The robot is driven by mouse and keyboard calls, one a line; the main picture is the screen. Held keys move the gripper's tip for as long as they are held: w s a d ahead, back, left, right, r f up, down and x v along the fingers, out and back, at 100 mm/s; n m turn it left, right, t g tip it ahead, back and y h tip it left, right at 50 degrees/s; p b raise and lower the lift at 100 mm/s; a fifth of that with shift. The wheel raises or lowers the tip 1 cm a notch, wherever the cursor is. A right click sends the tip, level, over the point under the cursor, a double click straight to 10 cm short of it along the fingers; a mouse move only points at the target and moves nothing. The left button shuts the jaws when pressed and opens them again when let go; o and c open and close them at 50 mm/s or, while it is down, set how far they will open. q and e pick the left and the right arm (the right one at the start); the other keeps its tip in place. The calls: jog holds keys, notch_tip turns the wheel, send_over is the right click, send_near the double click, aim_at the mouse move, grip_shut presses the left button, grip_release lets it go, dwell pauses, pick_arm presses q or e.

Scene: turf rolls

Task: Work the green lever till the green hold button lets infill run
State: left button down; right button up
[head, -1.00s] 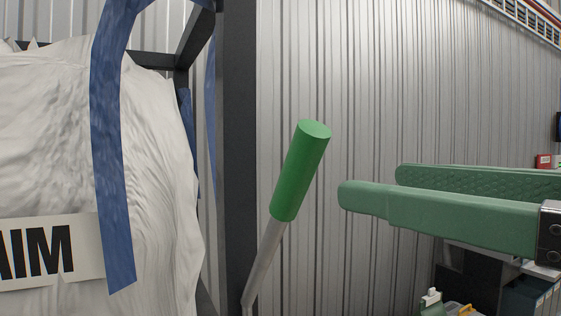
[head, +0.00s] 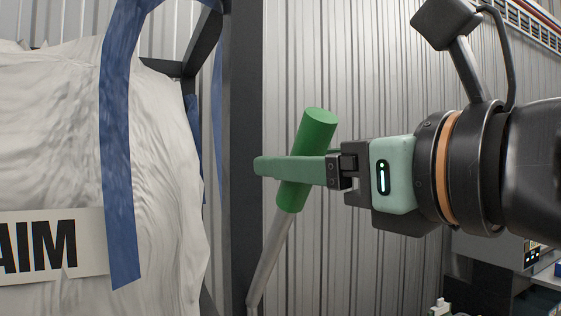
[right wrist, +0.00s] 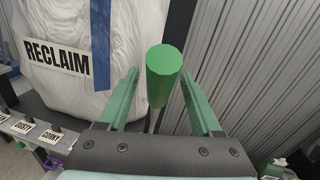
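The lever has a green cylindrical grip (head: 315,130) on a bare metal shaft (head: 268,255), and it leans up to the right in the head view. My right gripper (head: 262,166) reaches in from the right at the grip's height, with one finger passing in front of the grip. In the right wrist view the green grip (right wrist: 164,75) stands between the two spread fingers, with a gap on each side. The gripper is open around it. The lever's foot is cut off in the head view. No green hold button shows. My left gripper is not in view.
A white bulk bag (head: 60,140) marked RECLAIM with a blue strap (head: 118,150) hangs left of a dark upright post (head: 243,120), close to the fingertips. A corrugated metal wall (head: 390,70) stands behind. Small labelled compartments (right wrist: 45,135) show at lower left in the wrist view.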

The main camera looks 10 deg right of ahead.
grip_shut()
dwell(0.3)
dwell(0.9)
